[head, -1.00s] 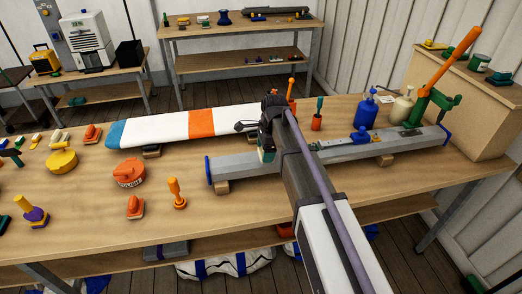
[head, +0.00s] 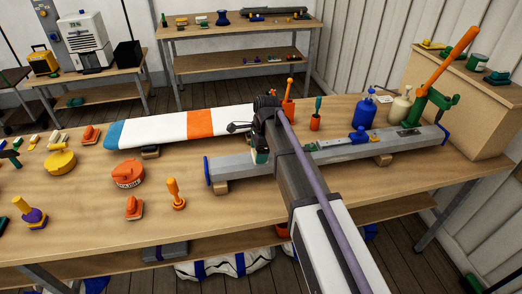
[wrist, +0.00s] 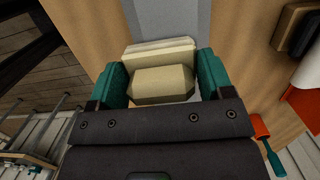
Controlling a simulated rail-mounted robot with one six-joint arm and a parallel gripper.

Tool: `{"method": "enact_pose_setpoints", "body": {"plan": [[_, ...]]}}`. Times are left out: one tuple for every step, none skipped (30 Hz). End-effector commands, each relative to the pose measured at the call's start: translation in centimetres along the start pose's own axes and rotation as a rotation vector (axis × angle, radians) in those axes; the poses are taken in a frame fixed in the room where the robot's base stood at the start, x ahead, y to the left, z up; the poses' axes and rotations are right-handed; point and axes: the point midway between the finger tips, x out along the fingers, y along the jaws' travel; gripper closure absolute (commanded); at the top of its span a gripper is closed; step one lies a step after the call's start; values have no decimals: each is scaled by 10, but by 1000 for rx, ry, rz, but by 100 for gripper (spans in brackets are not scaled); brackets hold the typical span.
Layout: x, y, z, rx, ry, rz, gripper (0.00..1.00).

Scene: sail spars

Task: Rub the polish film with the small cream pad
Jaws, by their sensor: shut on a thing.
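A long grey spar (head: 232,171) with blue end caps lies across the bench on wooden blocks. My gripper (head: 260,154) is over its left part. In the wrist view, the teal fingers of my gripper (wrist: 162,75) are shut on the small cream pad (wrist: 160,86), one finger on each side. The spar's grey top (wrist: 178,18) runs beneath and ahead of the pad. I cannot tell whether the pad touches the spar. I cannot clearly make out the polish film; the spar under the pad is mostly hidden by the pad and gripper.
A white, orange and blue board (head: 165,128) lies behind the spar. An orange tub (head: 128,174) and an orange-handled tool (head: 175,194) stand at the left front. A blue bottle (head: 363,115), a cream bottle (head: 399,108) and a green clamp with orange lever (head: 447,60) are to the right.

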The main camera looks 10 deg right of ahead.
Motion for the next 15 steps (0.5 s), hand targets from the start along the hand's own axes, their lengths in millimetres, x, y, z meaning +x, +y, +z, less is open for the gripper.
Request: {"method": "enact_pose_setpoints", "body": {"plan": [[0, 0, 0, 0, 0, 0, 45], [0, 0, 0, 0, 0, 0, 45], [0, 0, -1, 0, 0, 0, 45], [0, 0, -1, 0, 0, 0, 45], [0, 0, -2, 1, 0, 0, 45], [0, 0, -4, 1, 0, 0, 45], [-1, 0, -6, 1, 1, 0, 45], [-1, 0, -9, 2, 1, 0, 45], [-2, 0, -12, 3, 1, 0, 45], [-2, 0, -15, 3, 1, 0, 45], [-2, 0, -18, 3, 1, 0, 45], [-3, 0, -20, 2, 1, 0, 45], [-3, 0, -22, 1, 1, 0, 45], [-3, 0, -24, 1, 1, 0, 45], [-4, 0, -25, 1, 1, 0, 45]]}}
